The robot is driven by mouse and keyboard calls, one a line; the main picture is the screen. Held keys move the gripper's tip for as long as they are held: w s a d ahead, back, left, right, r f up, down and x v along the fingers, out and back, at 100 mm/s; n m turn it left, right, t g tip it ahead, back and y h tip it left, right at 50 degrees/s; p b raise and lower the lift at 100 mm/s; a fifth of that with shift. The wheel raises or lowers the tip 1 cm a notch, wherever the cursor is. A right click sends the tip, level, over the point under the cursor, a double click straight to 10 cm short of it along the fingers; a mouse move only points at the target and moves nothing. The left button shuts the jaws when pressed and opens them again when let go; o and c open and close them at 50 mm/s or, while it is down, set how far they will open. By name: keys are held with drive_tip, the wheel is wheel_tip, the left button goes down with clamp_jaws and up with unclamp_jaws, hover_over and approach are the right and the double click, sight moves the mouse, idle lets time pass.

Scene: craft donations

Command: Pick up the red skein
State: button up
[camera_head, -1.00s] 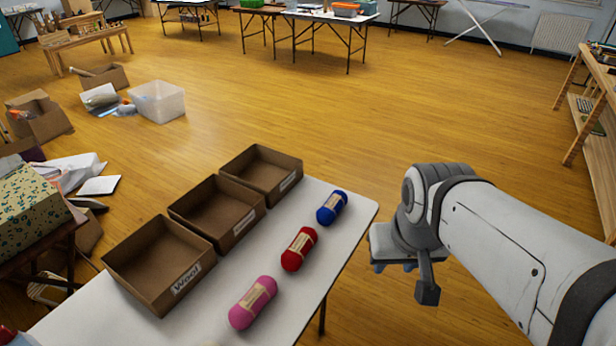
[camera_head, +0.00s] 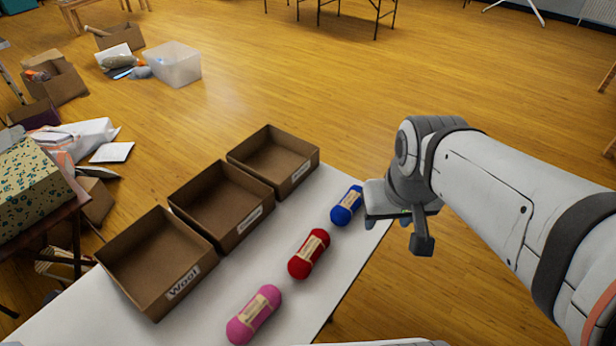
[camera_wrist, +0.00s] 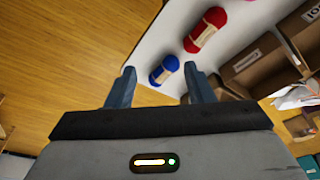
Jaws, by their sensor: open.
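The red skein (camera_head: 300,266) lies on the white table (camera_head: 225,312) between the pink skein (camera_head: 243,327) and the blue skein (camera_head: 341,214). Each skein has a pale paper band. In the wrist view the red skein (camera_wrist: 217,17) is near the top, beyond the blue skein (camera_wrist: 171,62). My gripper (camera_wrist: 160,82) is open and empty there, with its two fingers apart and the blue skein showing between and past their tips. In the head view my gripper hangs at the table's right edge, right of the blue skein; its fingers are partly hidden.
Three open cardboard boxes stand in a row along the table's left side: the near one (camera_head: 172,294) labelled "Wool", a middle one (camera_head: 250,228) and a far one (camera_head: 302,175). Their labels face the skeins. Open wooden floor lies right of the table.

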drive_tip(key=o, duration=0.6)
drive_tip(key=w+a+f+n+g, duration=0.1)
drive_tip(key=w+a+f+n, duration=0.3)
drive_tip(key=n, duration=0.5)
drive_tip(key=shift+w+f+b, duration=0.3)
drive_tip(key=shift+w+f, duration=0.5)
drive_tip(key=shift+w, duration=0.15)
drive_tip(key=shift+o, duration=0.4)
drive_tip(key=w+a+f+n, duration=0.2)
drive_tip(key=w+f+n, duration=0.1)
drive_tip(key=n, duration=0.3)
drive_tip(key=shift+a+f+g, duration=0.3)
drive_tip(key=shift+f, duration=0.5)
drive_tip(key=n+g+b, duration=0.1)
drive_tip(key=n, duration=1.2)
hover_over(309, 248)
drive_tip(key=f, duration=1.2)
drive_tip(key=shift+w+d, duration=0.15)
drive_tip(key=shift+w, duration=0.1)
drive_tip(key=shift+f+n, duration=0.4)
drive_tip(key=shift+f, duration=0.3)
drive_tip(key=shift+s+f+p, duration=0.2)
drive_tip(key=shift+f+p, duration=0.1)
drive_tip(key=shift+f, duration=3.2)
